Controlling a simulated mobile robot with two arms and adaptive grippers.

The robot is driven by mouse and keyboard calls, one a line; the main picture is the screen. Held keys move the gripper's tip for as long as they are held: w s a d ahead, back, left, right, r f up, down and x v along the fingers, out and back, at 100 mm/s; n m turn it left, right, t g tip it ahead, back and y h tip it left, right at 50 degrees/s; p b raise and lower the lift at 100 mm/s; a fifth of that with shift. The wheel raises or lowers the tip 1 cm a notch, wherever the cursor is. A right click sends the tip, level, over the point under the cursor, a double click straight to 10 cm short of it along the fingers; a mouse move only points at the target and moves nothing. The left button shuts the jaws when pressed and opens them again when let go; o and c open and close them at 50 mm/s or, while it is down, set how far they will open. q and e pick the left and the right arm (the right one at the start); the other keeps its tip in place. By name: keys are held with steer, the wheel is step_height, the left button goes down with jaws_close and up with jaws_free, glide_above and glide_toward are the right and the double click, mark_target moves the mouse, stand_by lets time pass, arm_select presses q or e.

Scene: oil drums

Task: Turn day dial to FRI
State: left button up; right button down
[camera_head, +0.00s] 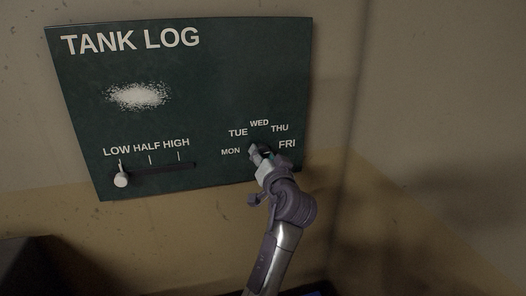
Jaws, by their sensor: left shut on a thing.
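The dark green TANK LOG board (190,60) hangs on the wall. Its day dial sits at the lower right, inside an arc of labels reading MON, TUE, WED, THU and FRI (287,144). My left gripper (262,152) is at the centre of this arc and shut on the dial. The gripper hides most of the dial, so I cannot tell which day it points to. My right gripper is not in view.
A white slider knob (121,180) stands below LOW on the board's left, with its dark slot running right. A white smudge (138,95) marks the board. A wall corner lies right of the board. A dark object (25,265) is at the lower left.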

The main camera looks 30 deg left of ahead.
mark_target(259, 113)
arm_select(q)
steer(key=shift+r+m+p, duration=0.1)
steer(key=shift+m+p, duration=0.2)
steer(key=shift+m, duration=0.2)
steer(key=o, duration=1.1)
steer(key=shift+o, duration=0.2)
step_height(259, 113, up, 10)
steer(key=shift+f, duration=0.1)
